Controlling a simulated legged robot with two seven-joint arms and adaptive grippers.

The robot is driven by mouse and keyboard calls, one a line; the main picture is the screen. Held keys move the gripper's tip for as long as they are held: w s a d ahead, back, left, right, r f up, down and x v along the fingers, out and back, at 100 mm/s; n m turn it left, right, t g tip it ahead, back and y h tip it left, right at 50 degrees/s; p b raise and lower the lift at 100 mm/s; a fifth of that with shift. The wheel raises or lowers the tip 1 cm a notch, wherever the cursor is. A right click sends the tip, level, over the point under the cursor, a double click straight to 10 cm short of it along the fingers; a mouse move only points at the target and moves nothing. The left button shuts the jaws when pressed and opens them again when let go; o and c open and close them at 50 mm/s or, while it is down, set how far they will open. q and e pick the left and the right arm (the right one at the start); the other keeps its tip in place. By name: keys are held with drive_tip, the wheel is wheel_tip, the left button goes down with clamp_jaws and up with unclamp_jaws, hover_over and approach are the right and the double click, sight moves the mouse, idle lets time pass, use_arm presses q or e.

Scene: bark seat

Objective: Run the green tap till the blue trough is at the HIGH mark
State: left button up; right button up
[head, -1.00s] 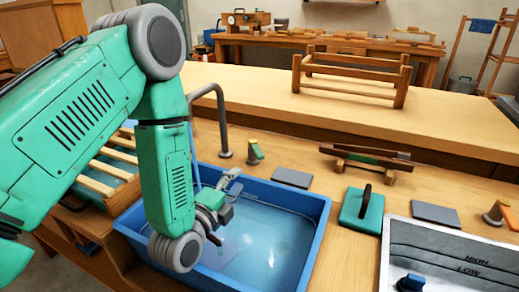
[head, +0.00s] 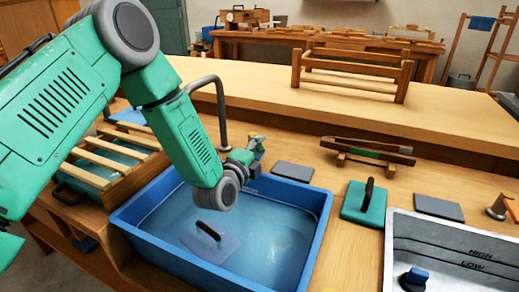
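The blue trough (head: 318,225) holds water, with its surface below the rim. A small mark on its back inner wall is too small to read, and my forearm hides part of that wall. The green tap (head: 256,149) stands behind the trough, with a grey curved spout (head: 221,110) to its left. My arm covers the spout's outlet, so I cannot see whether water runs. My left gripper (head: 247,154) is at the tap's handle, over the trough's back edge. Its fingers are small and overlap the handle, so its grip is unclear. My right gripper is out of view.
A blue-grey plate with a dark handle (head: 209,232) is in the trough. A slatted crate (head: 105,180) stands left.

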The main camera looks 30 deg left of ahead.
use_arm(q)
clamp_jaws()
